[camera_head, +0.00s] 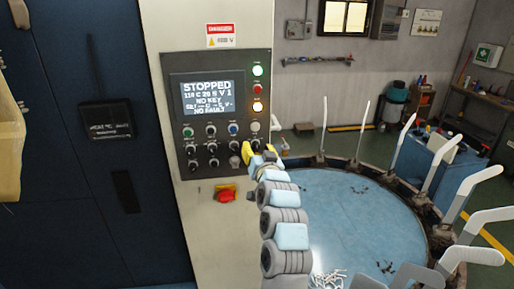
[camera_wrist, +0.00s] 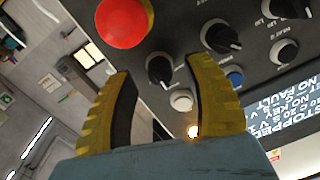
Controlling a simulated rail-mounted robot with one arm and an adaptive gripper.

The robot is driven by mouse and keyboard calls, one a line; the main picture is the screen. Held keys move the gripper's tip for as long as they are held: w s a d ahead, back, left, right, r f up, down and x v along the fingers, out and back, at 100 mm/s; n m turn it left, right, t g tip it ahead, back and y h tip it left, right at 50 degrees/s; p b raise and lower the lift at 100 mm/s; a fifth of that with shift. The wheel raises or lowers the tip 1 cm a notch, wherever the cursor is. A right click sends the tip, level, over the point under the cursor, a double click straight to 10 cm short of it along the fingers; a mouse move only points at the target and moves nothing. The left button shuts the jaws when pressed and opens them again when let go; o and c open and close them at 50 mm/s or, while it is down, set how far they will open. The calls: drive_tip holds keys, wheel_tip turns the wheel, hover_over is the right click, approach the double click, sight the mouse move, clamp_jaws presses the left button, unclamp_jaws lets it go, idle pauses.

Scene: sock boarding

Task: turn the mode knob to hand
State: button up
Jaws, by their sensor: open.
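The control panel (camera_head: 243,97) on the pale column carries several black knobs, and their labels are too small to read, so I cannot tell which is the mode knob. My gripper (camera_head: 250,155) is at the panel's lower right corner, its yellow fingers open. In the wrist view my gripper (camera_wrist: 159,68) has one black knob (camera_wrist: 160,70) showing between its fingertips, with a white pointer line. I cannot tell whether the fingers touch it. A second black knob (camera_wrist: 220,37) is just right of the right finger.
A red emergency stop (camera_head: 226,195) sits below the panel; it is close to the left finger in the wrist view (camera_wrist: 123,22). A white button (camera_wrist: 181,100) lies between the fingers. The screen (camera_head: 208,95) reads STOPPED. A round blue table (camera_head: 345,215) with upright boards stands right.

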drive_tip(key=shift+w+a, duration=0.1)
drive_tip(key=shift+w, duration=0.25)
drive_tip(key=shift+c, duration=0.3)
clamp_jaws()
